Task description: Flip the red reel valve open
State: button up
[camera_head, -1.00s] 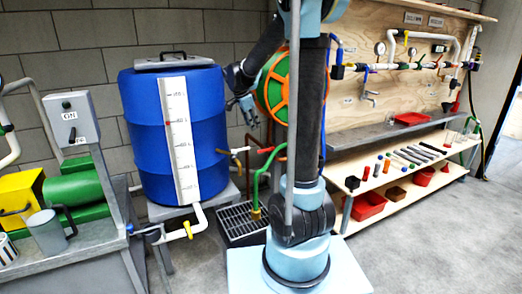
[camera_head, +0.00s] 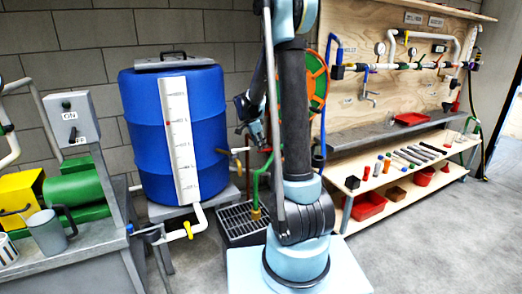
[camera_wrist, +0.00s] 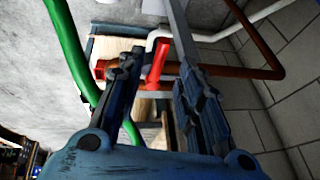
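The red reel valve shows in the wrist view as a red lever handle (camera_wrist: 157,62) on a brown copper-coloured pipe (camera_wrist: 258,73). My gripper (camera_wrist: 160,75) is open, with one dark finger on either side of the red handle in that picture. I cannot tell whether the handle is truly between the fingers or beyond them, and no contact is clear. The green and orange reel (camera_head: 317,82) is partly behind my arm.
A green hose (camera_wrist: 72,45) runs close to the left finger in the wrist view. A blue barrel (camera_head: 148,130) with a yellow-handled valve (camera_head: 188,230) stands left of my gripper. A black drain grate (camera_head: 238,222) lies below. A wooden workbench (camera_head: 400,140) stands at right.

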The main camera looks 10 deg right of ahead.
aim_at(266, 150)
jog(key=shift+x, duration=2)
jog(key=shift+c, duration=0.5)
grip_shut()
